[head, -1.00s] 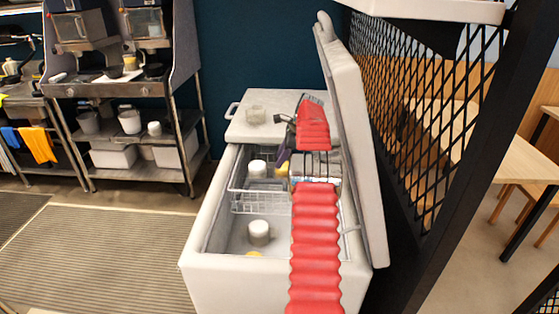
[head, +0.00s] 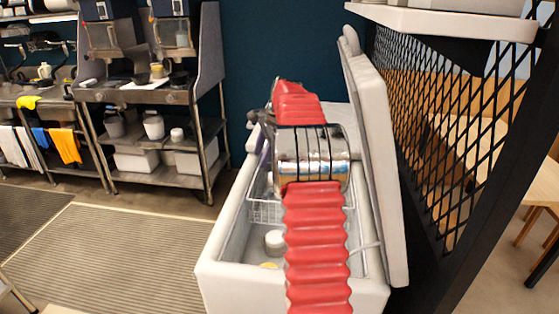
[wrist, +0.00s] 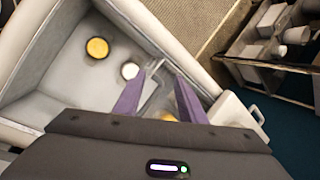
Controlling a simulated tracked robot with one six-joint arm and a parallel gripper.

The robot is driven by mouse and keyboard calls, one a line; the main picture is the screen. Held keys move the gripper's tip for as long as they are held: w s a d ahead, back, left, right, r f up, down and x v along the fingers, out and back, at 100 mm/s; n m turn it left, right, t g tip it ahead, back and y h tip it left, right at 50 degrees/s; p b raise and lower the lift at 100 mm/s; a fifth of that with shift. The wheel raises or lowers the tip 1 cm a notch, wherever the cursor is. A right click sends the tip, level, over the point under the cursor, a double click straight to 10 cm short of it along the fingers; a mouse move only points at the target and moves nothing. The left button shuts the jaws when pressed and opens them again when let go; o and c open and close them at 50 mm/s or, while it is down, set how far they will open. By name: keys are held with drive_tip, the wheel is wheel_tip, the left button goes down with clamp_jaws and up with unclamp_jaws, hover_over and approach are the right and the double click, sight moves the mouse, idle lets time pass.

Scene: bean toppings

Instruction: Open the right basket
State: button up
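A white chest freezer (head: 207,268) stands open, its lid (head: 378,165) raised on the right. A wire basket (head: 264,211) hangs inside toward the far end, partly hidden by my red arm. My gripper (head: 264,150) shows as purple fingers at the left of the arm, over the freezer's far part. In the wrist view my gripper (wrist: 160,78) has its two purple fingers spread apart, pointing down into the freezer. A thin pale wire edge shows between them; I cannot tell whether they touch it.
A white-topped jar (head: 275,241) stands on the freezer floor, with a yellow lid (wrist: 97,47) near it. A black mesh partition (head: 450,140) borders the freezer's right side. Metal shelves (head: 150,100) stand at the left. The floor (head: 110,255) left of the freezer is clear.

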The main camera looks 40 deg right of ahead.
drive_tip(key=s+a+r+n, duration=0.3)
drive_tip(key=s+a, duration=0.1)
drive_tip(key=a, duration=0.5)
drive_tip(key=s+a+r+n, duration=0.3)
drive_tip(key=a+n, duration=0.1)
drive_tip(key=a, duration=0.5)
drive_tip(key=s+a+r+n, duration=0.3)
drive_tip(key=s+a+r, duration=0.1)
drive_tip(key=a, duration=0.5)
drive_tip(key=s+a+f+n, duration=0.4)
drive_tip(key=s+a+n, duration=0.2)
drive_tip(key=s, duration=0.4)
drive_tip(key=s+a+f+n+t, duration=0.1)
drive_tip(key=s+a+f+n, duration=0.3)
drive_tip(key=s+a, duration=0.5)
drive_tip(key=shift+s+n+h, duration=0.4)
drive_tip(key=shift+s+n, duration=0.5)
drive_tip(key=shift+s, duration=0.15)
drive_tip(key=shift+a, duration=0.1)
drive_tip(key=shift+c, duration=0.6)
